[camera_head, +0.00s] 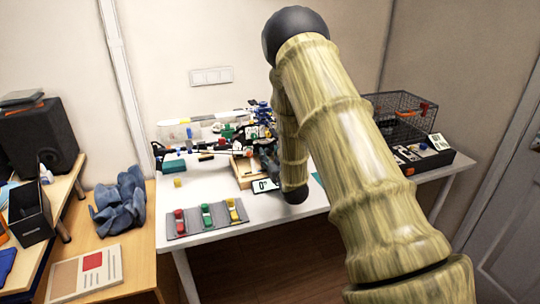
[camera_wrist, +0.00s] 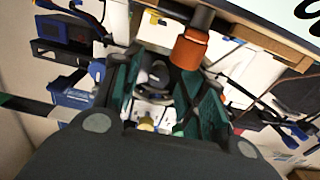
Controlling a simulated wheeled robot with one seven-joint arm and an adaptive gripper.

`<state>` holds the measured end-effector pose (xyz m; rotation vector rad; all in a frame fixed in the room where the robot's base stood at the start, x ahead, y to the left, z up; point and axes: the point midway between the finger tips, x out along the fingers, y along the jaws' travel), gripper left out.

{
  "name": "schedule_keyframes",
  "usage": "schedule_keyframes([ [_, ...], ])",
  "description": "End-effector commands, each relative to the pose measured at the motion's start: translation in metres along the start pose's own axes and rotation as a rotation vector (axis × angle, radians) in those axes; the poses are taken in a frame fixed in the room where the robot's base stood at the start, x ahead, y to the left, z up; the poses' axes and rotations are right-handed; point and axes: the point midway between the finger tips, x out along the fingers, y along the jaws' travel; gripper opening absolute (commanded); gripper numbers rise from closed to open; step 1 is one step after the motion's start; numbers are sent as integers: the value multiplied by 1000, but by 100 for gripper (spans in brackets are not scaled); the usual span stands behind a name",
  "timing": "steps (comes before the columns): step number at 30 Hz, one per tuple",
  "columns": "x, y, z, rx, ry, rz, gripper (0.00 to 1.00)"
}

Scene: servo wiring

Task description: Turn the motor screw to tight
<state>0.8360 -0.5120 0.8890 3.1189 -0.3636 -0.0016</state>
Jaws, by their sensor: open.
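A copper-orange cylindrical knob (camera_wrist: 188,48) on a dark shaft, which looks like the motor screw, shows in the wrist view at upper middle. My gripper (camera_wrist: 163,85) is open, its two green-padded fingers apart. The knob is near the tip of the right-hand finger; I cannot tell if they touch. Nothing is held between the pads. In the head view, my arm hides the motor area and most of the gripper.
A wooden frame (camera_head: 243,174) is beside the card on the white table (camera_head: 205,243). A grey mat (camera_head: 193,231) holds red, green and yellow items. Tools and parts clutter the back. A wire cage (camera_head: 401,117) stands right. Thin dark rods cross near my fingers.

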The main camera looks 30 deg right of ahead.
Motion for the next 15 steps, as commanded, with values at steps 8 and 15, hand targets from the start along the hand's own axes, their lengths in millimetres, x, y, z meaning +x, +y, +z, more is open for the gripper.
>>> schedule_keyframes([
  [8,3,1,0,0,0,1,42],
  [15,3,1,0,0,0,2,12],
])
